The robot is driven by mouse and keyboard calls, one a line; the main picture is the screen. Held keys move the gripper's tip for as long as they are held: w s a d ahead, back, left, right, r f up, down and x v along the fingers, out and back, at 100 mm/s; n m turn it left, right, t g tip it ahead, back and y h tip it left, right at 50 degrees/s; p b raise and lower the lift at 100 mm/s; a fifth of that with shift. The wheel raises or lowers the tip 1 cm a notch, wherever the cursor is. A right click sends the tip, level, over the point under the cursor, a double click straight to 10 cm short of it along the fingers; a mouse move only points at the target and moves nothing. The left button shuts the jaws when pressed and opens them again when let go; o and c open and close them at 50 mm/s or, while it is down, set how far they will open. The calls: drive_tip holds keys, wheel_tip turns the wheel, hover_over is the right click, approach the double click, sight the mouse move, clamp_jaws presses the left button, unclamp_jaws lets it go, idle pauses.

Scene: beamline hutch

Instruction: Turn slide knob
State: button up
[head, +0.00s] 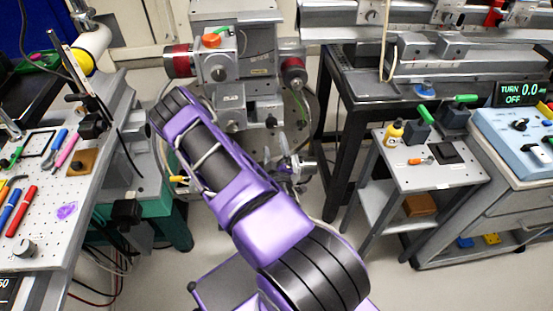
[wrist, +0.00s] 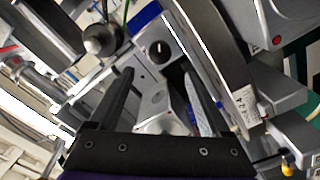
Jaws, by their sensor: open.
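In the wrist view my gripper (wrist: 159,72) is open, with its two dark fingers apart and nothing between them. Just beyond the fingertips is a round black knob (wrist: 160,49) with a light mark, on a grey block with a blue strip; it may be the slide knob, but I cannot be sure. It looks apart from the fingers. In the head view the grey stage apparatus (head: 232,112) stands behind my purple arm, and the arm hides its lower part. I cannot make out my fingers in the head view. A display (head: 522,90) at the right reads "TURN 0.0" and "OFF".
A rounded grey knob (wrist: 103,39) shows left of the fingers in the wrist view. A perforated tool bench (head: 95,190) stands at left. A small grey cart (head: 440,178) and a blue control box (head: 515,135) stand at right. Bare floor lies between arm and cart.

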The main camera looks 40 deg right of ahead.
drive_tip(key=v, duration=0.5)
drive_tip(key=shift+s+a, duration=0.2)
drive_tip(key=shift+s, duration=0.15)
